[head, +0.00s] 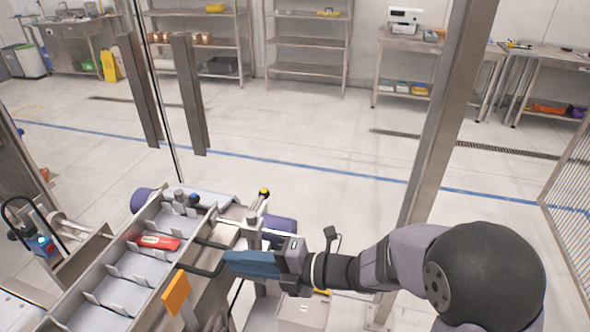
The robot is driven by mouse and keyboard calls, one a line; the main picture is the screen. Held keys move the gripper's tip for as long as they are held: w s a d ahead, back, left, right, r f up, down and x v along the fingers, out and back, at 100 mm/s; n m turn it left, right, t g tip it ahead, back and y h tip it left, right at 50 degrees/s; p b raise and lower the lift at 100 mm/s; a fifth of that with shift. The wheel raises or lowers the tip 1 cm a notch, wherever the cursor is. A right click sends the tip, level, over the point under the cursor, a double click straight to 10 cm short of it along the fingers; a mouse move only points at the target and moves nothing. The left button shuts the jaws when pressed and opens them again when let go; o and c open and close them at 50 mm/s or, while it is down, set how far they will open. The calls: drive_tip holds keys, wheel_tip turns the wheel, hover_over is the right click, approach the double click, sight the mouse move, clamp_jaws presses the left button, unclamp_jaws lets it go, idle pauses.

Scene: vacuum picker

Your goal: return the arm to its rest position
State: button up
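My gripper (197,254) is at the lower middle of the head view, at the left end of my arm, which reaches in from the right. Its two dark fingers stand apart, with nothing seen between them. They are over or beside the right edge of a grey compartmented conveyor (128,267). A red packet with a white label (155,242) lies in one compartment, left of the fingertips and apart from them. I cannot tell how high the fingers are above the conveyor edge.
An orange plate (176,292) stands up beside the conveyor, just below my gripper. A steel post (440,150) rises behind my arm, and mesh fencing (572,210) is at right. Shelves (308,42) and benches line the back wall. The floor between is mostly clear.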

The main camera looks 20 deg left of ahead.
drive_tip(key=w+d+f+m+t+h+p, duration=0.2)
drive_tip(key=w+d+m+t+h, duration=0.4)
drive_tip(key=w+d+m, duration=0.5)
drive_tip(key=w+d+f+m+t+h+p, duration=0.1)
drive_tip(key=w+d+f+m+t+h, duration=0.15)
drive_tip(key=d+m+h, duration=0.9)
drive_tip(key=s+d+f+m+g+y+p, duration=0.1)
drive_tip(key=s+d+m+g, duration=0.2)
drive_tip(key=d, duration=0.4)
drive_tip(key=s+d+f+m+g+y, duration=0.1)
drive_tip(key=s+d+m, duration=0.2)
drive_tip(key=s+d, duration=0.35)
drive_tip(key=s+d+m+g+p, duration=0.1)
drive_tip(key=s+m+g, duration=0.3)
drive_tip(key=s+m, duration=0.3)
drive_tip(key=s, duration=0.4)
drive_tip(key=shift+s+d+r, duration=0.15)
drive_tip(key=shift+s+d, duration=0.15)
drive_tip(key=shift+s, duration=0.05)
